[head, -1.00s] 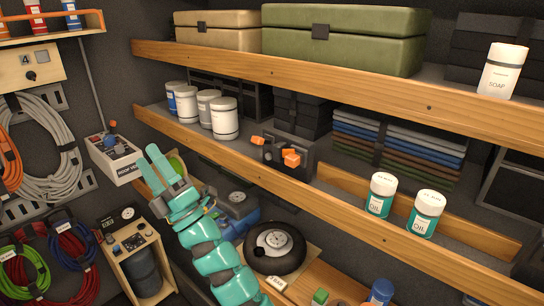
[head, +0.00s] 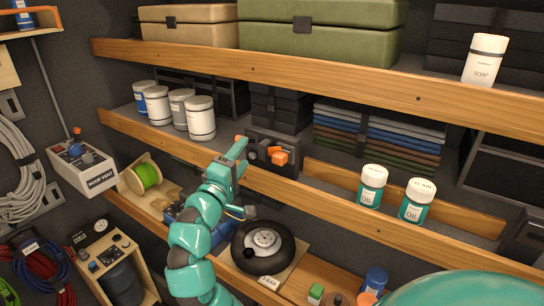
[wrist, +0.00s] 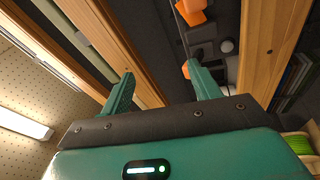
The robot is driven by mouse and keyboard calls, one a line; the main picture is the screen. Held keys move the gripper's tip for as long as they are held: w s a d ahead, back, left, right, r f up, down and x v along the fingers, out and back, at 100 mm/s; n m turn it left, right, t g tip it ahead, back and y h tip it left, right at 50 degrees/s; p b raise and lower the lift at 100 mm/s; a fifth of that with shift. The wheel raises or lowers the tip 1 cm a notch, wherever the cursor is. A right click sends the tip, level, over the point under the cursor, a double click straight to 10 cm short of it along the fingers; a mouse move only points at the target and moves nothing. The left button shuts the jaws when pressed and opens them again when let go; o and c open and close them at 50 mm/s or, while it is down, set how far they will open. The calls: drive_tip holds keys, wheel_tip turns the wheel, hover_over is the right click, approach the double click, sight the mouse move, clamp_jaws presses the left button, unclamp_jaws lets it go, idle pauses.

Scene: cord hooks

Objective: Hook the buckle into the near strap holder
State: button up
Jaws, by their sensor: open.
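A dark holder block (head: 262,136) with round knobs stands on the middle shelf. An orange piece (head: 279,156) that looks like the buckle is at its front right. Another orange piece (head: 240,138) shows at its left, partly behind my gripper (head: 238,153). I cannot tell which orange piece is which in the wrist view, where one (wrist: 192,12) is at the top and one (wrist: 186,69) is beside the right finger. My gripper (wrist: 163,82) is open and empty, just left of the block at the shelf's front edge.
The wooden middle shelf edge (head: 330,195) runs close by my gripper. White canisters (head: 200,118) stand left of the block, and folded cloths (head: 375,135) and oil jars (head: 372,186) stand to its right. A wheel (head: 262,247) lies on the lower shelf.

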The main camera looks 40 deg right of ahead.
sight(276, 161)
drive_tip(key=s+d+f+g, duration=0.3)
drive_tip(key=f, duration=0.2)
drive_tip(key=shift+d+g+y, duration=0.15)
drive_tip(key=shift+g+y, duration=0.25)
drive_tip(key=shift+w, duration=0.1)
drive_tip(key=shift+x, duration=4.55)
clamp_jaws()
